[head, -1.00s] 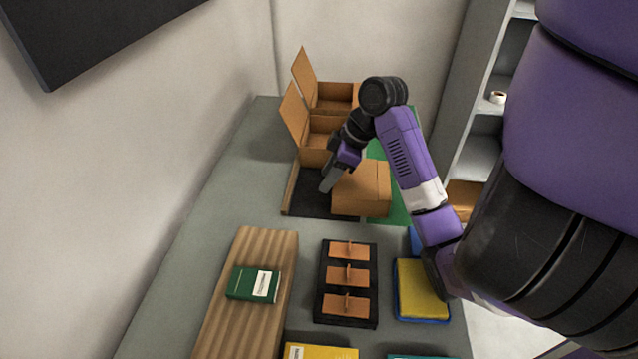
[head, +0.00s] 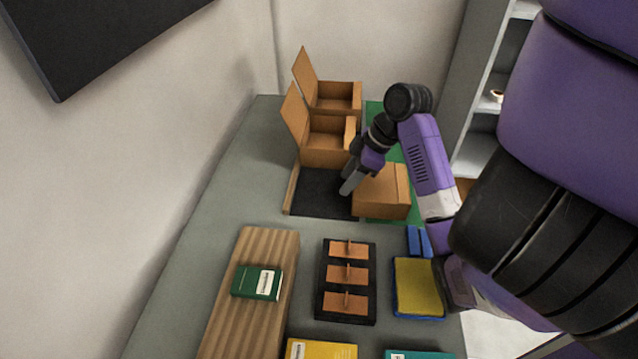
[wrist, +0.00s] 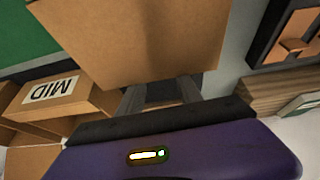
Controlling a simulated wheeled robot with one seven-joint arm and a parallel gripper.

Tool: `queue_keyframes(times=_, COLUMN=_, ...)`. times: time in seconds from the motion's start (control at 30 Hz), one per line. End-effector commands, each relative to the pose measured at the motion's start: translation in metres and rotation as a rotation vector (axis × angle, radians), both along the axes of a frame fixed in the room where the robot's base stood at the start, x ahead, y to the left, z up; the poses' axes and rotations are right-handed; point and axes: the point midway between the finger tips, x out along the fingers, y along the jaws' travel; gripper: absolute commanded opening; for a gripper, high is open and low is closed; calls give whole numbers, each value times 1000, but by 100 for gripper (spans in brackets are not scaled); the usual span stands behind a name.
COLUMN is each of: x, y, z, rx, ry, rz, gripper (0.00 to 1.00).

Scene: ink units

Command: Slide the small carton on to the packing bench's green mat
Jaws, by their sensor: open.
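The small carton (head: 382,192), a closed brown box, stands upright on the bench, its left side near the border between a black pad (head: 318,192) and the green mat (head: 415,213). Most of it appears over the green mat; its underside is hidden. My gripper (head: 347,188) is low at the carton's left side, its fingers pointing down; I cannot tell if they touch it. In the wrist view the carton (wrist: 140,35) fills the top centre, just beyond my spread, empty fingers (wrist: 160,95). The green mat (wrist: 18,38) shows there at upper left.
A wooden strip (head: 291,188) edges the pad's left. In front are a black rack (head: 346,312), a yellow item (head: 419,287) and a wooden board (head: 250,320).

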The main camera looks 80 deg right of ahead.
Motion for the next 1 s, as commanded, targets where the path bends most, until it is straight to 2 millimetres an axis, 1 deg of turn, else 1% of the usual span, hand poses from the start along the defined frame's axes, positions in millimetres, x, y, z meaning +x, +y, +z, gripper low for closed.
queue_keyframes(times=0.03, x=-15, y=0, z=-17, rx=33, ry=38, rz=-20, gripper=51)
queue_keyframes(times=1.0, x=-65, y=-4, z=-18, rx=33, ry=36, rz=-17, gripper=51)
